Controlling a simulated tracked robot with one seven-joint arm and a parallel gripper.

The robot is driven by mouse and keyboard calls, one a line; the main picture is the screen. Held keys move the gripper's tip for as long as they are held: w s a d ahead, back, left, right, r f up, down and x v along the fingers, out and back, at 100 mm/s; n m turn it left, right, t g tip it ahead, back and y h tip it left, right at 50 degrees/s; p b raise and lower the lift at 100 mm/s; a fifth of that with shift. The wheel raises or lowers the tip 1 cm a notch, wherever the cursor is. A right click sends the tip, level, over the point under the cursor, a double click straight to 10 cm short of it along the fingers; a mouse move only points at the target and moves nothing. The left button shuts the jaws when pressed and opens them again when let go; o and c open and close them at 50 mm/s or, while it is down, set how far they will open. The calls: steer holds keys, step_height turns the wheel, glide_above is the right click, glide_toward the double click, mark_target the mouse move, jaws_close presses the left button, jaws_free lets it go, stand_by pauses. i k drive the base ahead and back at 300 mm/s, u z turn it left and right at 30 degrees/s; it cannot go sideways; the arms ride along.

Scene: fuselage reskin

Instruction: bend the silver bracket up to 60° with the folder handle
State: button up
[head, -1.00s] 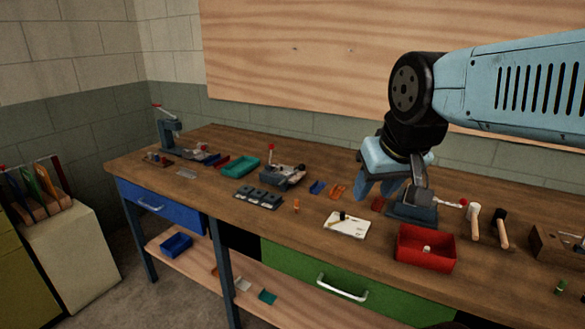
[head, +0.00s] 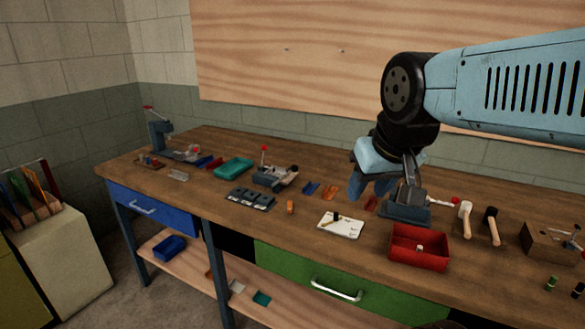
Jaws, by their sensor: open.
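My gripper (head: 372,189) is open, with its blue fingers pointing down above the right half of the bench. Just right of and partly behind it is a blue-grey bench tool (head: 405,213), which looks like the folder. The fingers appear empty, and contact with the tool cannot be made out.
A red bin (head: 419,262) stands in front of the tool, and a white board (head: 341,231) lies to its left. Two mallets (head: 491,226) lie to the right. Another tool with an upright red-knobbed lever (head: 264,160) and a teal tray (head: 233,167) stand further left.

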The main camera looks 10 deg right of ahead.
mark_target(292, 170)
steer(key=u, duration=0.5)
steer(key=k, duration=1.3)
steer(key=u, duration=0.5)
steer(key=i, duration=0.9)
steer(key=z, duration=0.6)
steer(key=i, duration=1.1)
steer(key=z, duration=0.45)
steer(key=k, duration=0.75)
steer(key=z, duration=0.25)
steer(key=i, duration=0.65)
steer(key=u, duration=0.15)
